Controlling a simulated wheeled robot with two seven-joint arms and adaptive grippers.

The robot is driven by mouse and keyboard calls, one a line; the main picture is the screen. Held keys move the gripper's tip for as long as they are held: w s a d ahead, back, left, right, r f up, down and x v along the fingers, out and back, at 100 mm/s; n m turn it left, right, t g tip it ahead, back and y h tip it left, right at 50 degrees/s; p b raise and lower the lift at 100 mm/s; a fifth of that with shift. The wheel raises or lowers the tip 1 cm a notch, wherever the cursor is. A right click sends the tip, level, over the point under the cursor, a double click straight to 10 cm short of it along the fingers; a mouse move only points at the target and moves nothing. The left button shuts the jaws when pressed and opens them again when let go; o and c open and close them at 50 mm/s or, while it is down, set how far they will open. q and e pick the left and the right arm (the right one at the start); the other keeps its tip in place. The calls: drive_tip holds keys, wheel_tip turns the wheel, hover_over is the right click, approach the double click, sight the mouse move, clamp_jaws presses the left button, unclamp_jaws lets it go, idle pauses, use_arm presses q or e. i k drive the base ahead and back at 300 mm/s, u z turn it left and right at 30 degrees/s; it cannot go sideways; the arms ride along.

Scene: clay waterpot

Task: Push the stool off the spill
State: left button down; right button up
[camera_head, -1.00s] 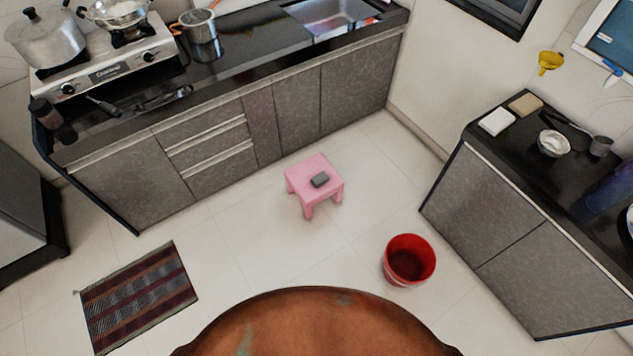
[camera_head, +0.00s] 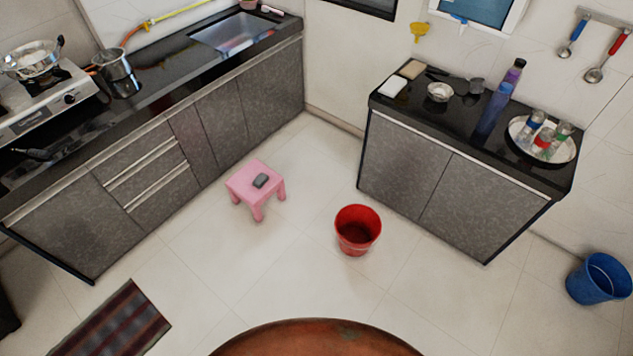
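The pink stool (camera_head: 246,178) stands upright on the white tiled floor, in front of the grey cabinets. A small dark grey block (camera_head: 260,181) lies on its seat. I cannot make out a spill on the floor around the stool; any liquid under it is hidden or too faint to tell. Neither of my grippers is in view. The large brown rounded clay surface (camera_head: 318,340) fills the bottom middle of the picture, and its lower part is cut off.
A red bucket (camera_head: 357,230) stands right of the stool. A striped mat (camera_head: 115,328) lies at the lower left. A blue bucket (camera_head: 597,278) stands at the far right. Counters (camera_head: 440,200) bound the floor at left and right. The floor between stool and mat is clear.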

sight(239, 186)
drive_tip(key=z, duration=0.25)
drive_tip(key=k, duration=0.3)
drive_tip(key=u, duration=0.8)
drive_tip(key=i, duration=1.4)
drive_tip(key=z, duration=0.4)
